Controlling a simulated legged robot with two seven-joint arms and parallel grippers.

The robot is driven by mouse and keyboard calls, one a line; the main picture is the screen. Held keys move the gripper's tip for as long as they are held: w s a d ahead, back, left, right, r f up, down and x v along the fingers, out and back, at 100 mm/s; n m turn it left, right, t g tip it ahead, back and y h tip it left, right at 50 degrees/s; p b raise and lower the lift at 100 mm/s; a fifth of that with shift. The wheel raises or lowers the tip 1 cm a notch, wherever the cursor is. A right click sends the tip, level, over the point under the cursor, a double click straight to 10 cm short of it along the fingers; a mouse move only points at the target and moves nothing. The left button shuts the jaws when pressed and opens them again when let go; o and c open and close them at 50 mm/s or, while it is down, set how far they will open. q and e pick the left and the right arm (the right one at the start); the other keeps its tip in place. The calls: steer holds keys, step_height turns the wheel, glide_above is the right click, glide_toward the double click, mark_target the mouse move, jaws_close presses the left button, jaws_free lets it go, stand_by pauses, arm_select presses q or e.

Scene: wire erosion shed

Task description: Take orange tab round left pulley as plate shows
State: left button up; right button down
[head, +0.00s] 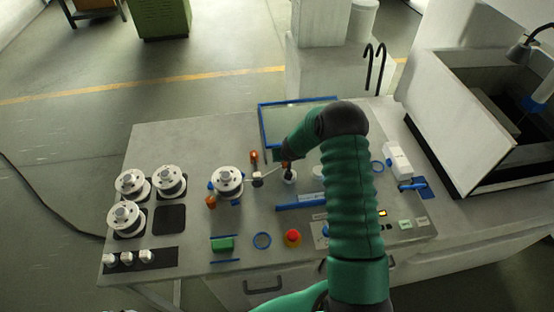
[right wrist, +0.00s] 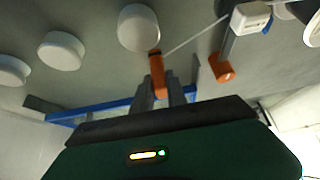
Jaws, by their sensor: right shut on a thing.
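My right gripper (head: 287,172) is shut on the orange tab (right wrist: 157,75), which stands between its fingers in the right wrist view. A thin pale wire (right wrist: 195,36) runs taut from the tab to a white block (right wrist: 250,17); the block also shows in the head view (head: 257,180). The nearest round white pulley (right wrist: 138,27) is beside the tab, and looks like the left one (head: 291,178) in the head view. Whether wire touches it, I cannot tell. A small dark-marked plate (head: 312,199) is too small to read. My left gripper is out of view.
An orange-topped post (head: 254,156) stands close left of my gripper. A large spool (head: 228,181) is farther left, with more spools (head: 168,181) beyond. A blue-framed panel (head: 272,132) lies behind. My right arm hides part of the bench; a red button (head: 292,237) is in front.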

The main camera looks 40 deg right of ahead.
steer(key=s+d, duration=0.1)
steer(key=s+d+b, duration=0.1)
steer(key=d, duration=0.1)
steer(key=shift+d, duration=0.3)
steer(key=shift+s+d+b, duration=0.45)
steer(key=shift+s+d, duration=0.1)
steer(key=shift+d, duration=0.05)
steer(key=shift+s+d+r, duration=0.15)
steer(key=shift+s+d, duration=0.15)
steer(key=shift+d, duration=0.05)
steer(key=s+a+b, duration=0.1)
steer(key=b, duration=0.1)
steer(key=s+a+b, duration=0.1)
steer(key=s+b, duration=0.3)
steer(key=shift+a+f, duration=0.3)
steer(key=shift+a, duration=0.1)
steer(key=shift+s+a+b, duration=0.2)
steer(key=shift+s+b, duration=0.1)
steer(key=shift+b, duration=0.2)
steer(key=shift+s+a+r, duration=0.1)
steer(key=shift+s+r, duration=0.05)
steer(key=shift+r, duration=0.05)
